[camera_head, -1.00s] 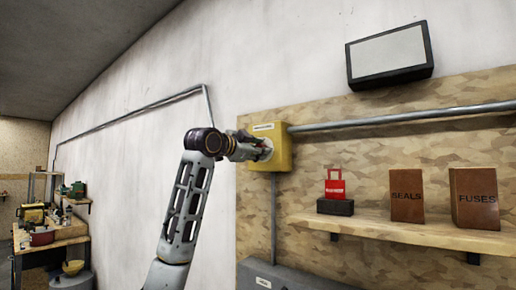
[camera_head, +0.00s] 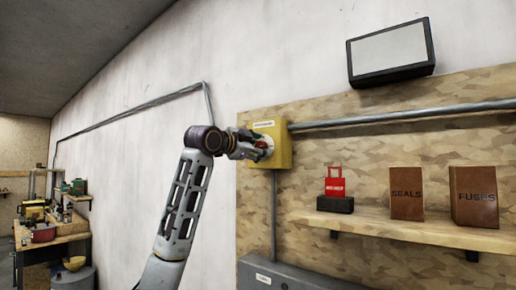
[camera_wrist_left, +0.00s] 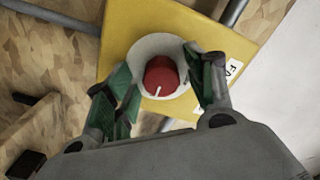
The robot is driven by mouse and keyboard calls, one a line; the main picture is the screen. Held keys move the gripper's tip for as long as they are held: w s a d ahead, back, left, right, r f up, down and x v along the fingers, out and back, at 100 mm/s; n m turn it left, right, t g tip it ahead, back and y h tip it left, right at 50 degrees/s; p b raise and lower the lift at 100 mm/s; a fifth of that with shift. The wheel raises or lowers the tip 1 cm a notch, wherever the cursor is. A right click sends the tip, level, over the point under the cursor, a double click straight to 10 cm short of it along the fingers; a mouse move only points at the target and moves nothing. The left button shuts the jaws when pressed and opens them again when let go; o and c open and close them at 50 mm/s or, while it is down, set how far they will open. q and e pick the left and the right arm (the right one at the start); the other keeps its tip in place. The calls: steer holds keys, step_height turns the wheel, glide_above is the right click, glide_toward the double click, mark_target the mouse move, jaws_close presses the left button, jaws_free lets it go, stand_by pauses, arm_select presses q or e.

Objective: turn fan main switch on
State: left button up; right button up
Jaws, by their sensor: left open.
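The fan main switch is a yellow box (camera_head: 284,150) on the wall board, with a red knob on a round pale plate. The red knob (camera_wrist_left: 160,76) carries a white pointer line, seen towards the bottom in the left wrist view. The box (camera_wrist_left: 118,40) fills the upper middle there, its white label partly hidden by a finger. My left gripper (camera_wrist_left: 158,68) is open, its green-padded fingers spread on either side of the knob with gaps. In the head view, my left gripper (camera_head: 258,146) is right at the box and covers part of the knob. My right gripper is not in view.
A conduit (camera_head: 400,117) runs right from the box, and another drops below it. A shelf (camera_head: 410,232) at right bears a red tag on a black block, a SEALS box (camera_head: 406,195) and a FUSES box (camera_head: 474,197). A grey cabinet (camera_head: 290,276) is below.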

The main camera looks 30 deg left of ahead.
arm_select(q)
steer(key=shift+s, duration=0.15)
steer(key=s+a, duration=0.1)
steer(key=s, duration=1)
steer(key=shift+s, duration=0.35)
stand_by(0.4)
